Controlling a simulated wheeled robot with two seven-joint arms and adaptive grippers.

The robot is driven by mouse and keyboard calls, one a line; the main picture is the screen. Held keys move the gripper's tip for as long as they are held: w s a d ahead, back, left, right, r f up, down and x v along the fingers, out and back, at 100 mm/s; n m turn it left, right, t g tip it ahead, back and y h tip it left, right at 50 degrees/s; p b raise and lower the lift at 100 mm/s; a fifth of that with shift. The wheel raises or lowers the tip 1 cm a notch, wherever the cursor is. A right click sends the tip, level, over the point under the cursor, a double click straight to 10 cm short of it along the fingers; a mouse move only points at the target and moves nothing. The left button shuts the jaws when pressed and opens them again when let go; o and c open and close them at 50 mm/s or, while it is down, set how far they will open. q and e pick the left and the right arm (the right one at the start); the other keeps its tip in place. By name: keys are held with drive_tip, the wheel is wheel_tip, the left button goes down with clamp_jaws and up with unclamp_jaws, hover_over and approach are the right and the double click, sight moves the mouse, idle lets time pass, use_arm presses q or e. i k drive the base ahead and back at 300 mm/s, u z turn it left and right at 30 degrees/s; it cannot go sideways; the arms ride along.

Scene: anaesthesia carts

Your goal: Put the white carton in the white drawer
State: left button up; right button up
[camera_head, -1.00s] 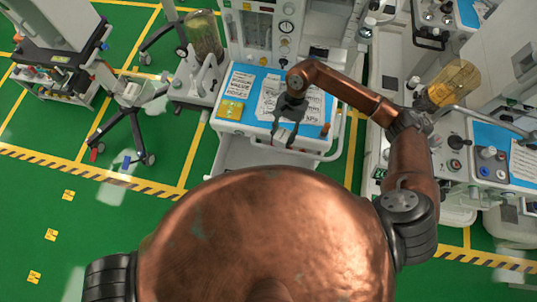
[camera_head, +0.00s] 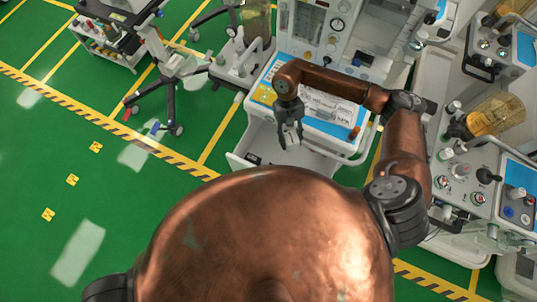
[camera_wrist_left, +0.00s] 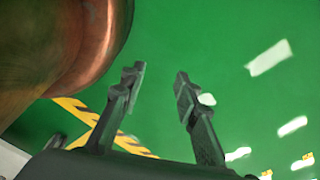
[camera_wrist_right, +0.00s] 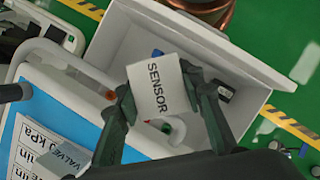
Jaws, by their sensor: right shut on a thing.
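The white carton (camera_wrist_right: 158,88), marked SENSOR, is between the fingers of my right gripper (camera_wrist_right: 150,105) in the right wrist view. The right gripper (camera_head: 290,138) is shut on it and holds it over the open white drawer (camera_wrist_right: 222,62). In the head view the carton (camera_head: 291,131) is small, in front of the blue worktop, with the drawer (camera_head: 262,138) beneath. Dark small items lie inside the drawer; the carton hides part of its inside. My left gripper (camera_wrist_left: 157,76) is open and empty above green floor in the left wrist view.
The blue worktop (camera_head: 325,122) above the drawer holds printed sheets and a yellow item (camera_head: 264,95). A white rail (camera_wrist_right: 55,50) runs beside it. Another cart with knobs (camera_head: 460,180) stands at the right.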

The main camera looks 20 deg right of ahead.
sight(266, 149)
drive_tip(key=u, duration=1.3)
drive_tip(key=i, duration=2.45)
drive_tip(key=z, duration=3.5)
